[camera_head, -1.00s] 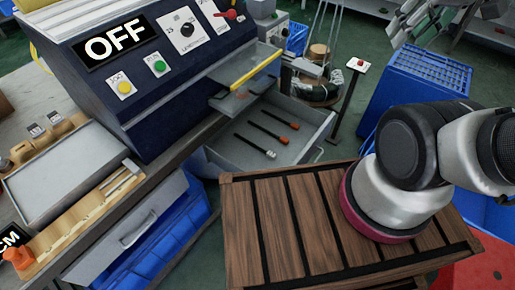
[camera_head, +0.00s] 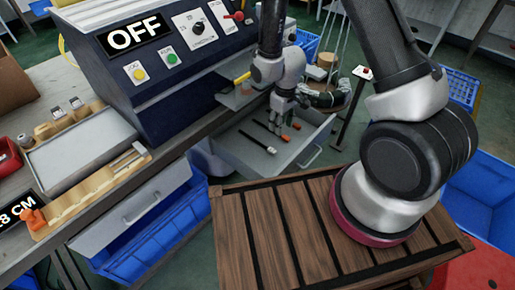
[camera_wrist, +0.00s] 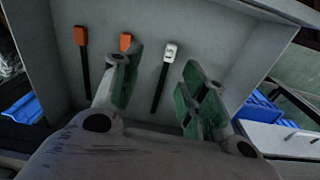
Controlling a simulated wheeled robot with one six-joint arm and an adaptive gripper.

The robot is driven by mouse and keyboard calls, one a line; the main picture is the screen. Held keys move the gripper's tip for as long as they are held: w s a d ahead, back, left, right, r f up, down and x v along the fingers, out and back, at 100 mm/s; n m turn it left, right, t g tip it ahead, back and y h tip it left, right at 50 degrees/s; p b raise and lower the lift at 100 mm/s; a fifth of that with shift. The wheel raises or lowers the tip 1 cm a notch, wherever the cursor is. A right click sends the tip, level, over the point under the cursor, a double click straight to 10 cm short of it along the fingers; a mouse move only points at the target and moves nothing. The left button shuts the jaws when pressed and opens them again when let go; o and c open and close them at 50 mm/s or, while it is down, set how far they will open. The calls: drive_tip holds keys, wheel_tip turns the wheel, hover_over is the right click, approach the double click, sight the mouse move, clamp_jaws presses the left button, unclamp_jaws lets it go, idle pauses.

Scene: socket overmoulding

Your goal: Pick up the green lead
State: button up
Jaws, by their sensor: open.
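No green lead shows. Three black leads lie in an open grey drawer (camera_head: 240,165). One lead has a white end (camera_head: 271,150), also in the wrist view (camera_wrist: 170,53). In the wrist view, the middle orange end (camera_wrist: 126,40) is partly behind a finger and the outer one (camera_wrist: 81,36) is at left. My gripper (camera_head: 280,118) is open and empty above the leads. Its green-padded fingers (camera_wrist: 155,75) straddle the white-ended lead's line of sight; no contact shows.
The drawer walls surround the leads closely. A dark blue machine (camera_head: 155,60) with an OFF display stands behind left. A slatted wooden table (camera_head: 265,235) is in front. A blue bin (camera_head: 150,235) hangs at lower left, and a thin stand (camera_head: 350,110) is right of the drawer.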

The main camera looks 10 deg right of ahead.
hover_over(274, 151)
drive_tip(key=shift+n, duration=0.4)
wheel_tip(274, 151, down, 5)
drive_tip(key=shift+w+f, duration=0.1)
wheel_tip(274, 151, down, 8)
drive_tip(key=shift+r, duration=0.2)
drive_tip(key=shift+c, duration=0.2)
clamp_jaws()
